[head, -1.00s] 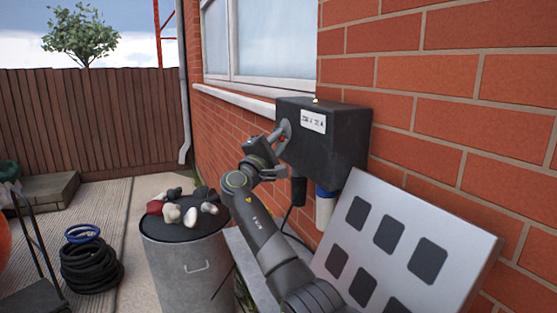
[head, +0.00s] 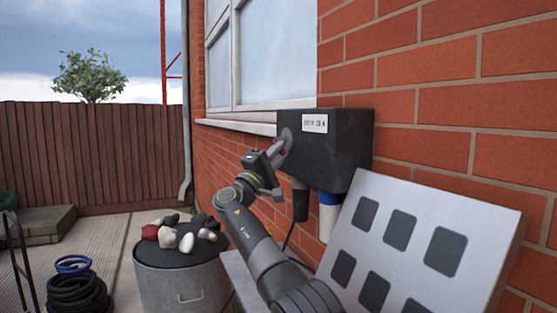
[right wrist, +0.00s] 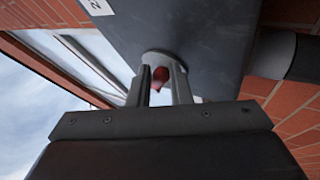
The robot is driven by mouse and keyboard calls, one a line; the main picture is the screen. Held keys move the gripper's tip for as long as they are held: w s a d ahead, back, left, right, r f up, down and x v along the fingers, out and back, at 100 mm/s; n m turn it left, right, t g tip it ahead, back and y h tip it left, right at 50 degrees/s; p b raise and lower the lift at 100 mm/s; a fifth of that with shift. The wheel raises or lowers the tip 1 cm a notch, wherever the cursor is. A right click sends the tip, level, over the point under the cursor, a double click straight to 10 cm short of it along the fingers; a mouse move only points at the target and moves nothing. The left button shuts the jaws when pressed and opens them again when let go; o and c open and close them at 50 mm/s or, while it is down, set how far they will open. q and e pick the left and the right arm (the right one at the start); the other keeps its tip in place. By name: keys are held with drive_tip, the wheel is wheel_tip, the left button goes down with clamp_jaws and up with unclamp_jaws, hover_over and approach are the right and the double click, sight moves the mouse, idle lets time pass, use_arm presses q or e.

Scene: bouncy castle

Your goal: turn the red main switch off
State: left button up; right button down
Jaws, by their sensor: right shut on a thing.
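My right gripper (head: 285,141) reaches the left face of the box from the left. In the right wrist view, its two fingers stand on either side of the small red switch (right wrist: 160,75), close against a round grey base on the box. The right gripper is shut on the red switch, which is partly hidden by the fingers. In the head view the switch itself is hidden. My left gripper is not in view.
A metal bin (head: 185,285) with several stones on its dark lid stands left of my right arm. A white panel with dark squares (head: 455,215) leans below the box at right. Coiled black hose (head: 78,293) lies at far left. Connectors (head: 329,215) hang under the box.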

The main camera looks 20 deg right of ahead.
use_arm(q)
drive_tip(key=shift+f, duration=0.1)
use_arm(e)
drive_tip(key=shift+f, duration=0.25)
drive_tip(key=c, duration=1.3)
unclamp_jaws()
drive_tip(key=shift+r, duration=0.1)
drive_tip(key=shift+c, duration=0.2)
